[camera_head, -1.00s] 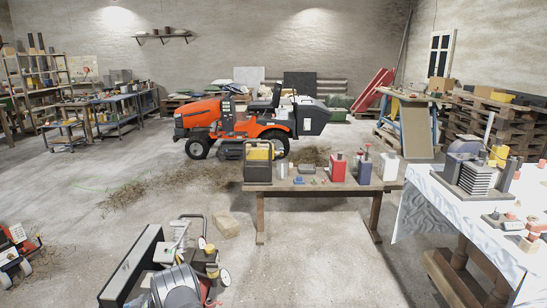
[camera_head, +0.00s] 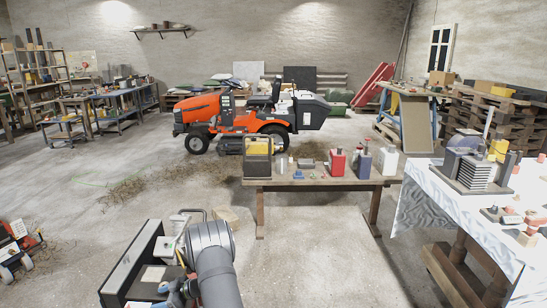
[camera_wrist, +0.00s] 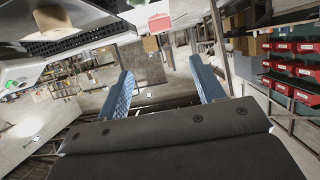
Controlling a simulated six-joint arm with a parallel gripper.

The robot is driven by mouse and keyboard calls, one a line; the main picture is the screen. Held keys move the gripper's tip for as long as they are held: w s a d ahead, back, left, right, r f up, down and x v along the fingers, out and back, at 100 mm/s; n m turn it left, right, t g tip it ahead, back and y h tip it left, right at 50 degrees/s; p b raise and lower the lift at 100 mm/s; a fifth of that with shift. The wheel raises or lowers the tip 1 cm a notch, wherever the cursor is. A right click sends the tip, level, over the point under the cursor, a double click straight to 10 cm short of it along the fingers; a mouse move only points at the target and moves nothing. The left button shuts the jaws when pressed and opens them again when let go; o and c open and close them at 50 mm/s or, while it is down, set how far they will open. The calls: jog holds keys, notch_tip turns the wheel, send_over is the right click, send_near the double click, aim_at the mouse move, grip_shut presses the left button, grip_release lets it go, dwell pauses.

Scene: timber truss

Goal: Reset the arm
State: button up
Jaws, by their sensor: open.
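My gripper (camera_wrist: 164,88) shows in the wrist view as two blue fingers spread wide apart, with nothing between them. Beyond the fingers I see floor and room, and neither finger touches anything. In the head view my grey arm (camera_head: 214,265) stands at the bottom, left of centre. I cannot make out the fingers in that view.
A wooden bench (camera_head: 312,182) with a red can (camera_head: 337,165) and other containers stands ahead. A cloth-covered table (camera_head: 447,205) is at the right. An orange mower (camera_head: 235,118) is behind. Open floor (camera_head: 310,265) lies between. Red bins (camera_wrist: 293,68) show in the wrist view.

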aim_at(125, 307)
jog(key=x, duration=1.7)
jog(key=shift+s+d+f, duration=0.15)
jog(key=shift+s, duration=0.1)
jog(key=shift+m+t+h, duration=0.8)
jog(key=shift+m+t, duration=1.9)
jog(key=shift+t, duration=0.2)
jog(key=shift+m+t+h, duration=0.3)
jog(key=shift+m+t, duration=0.2)
jog(key=shift+t, duration=0.1)
jog(key=shift+v, duration=2.85)
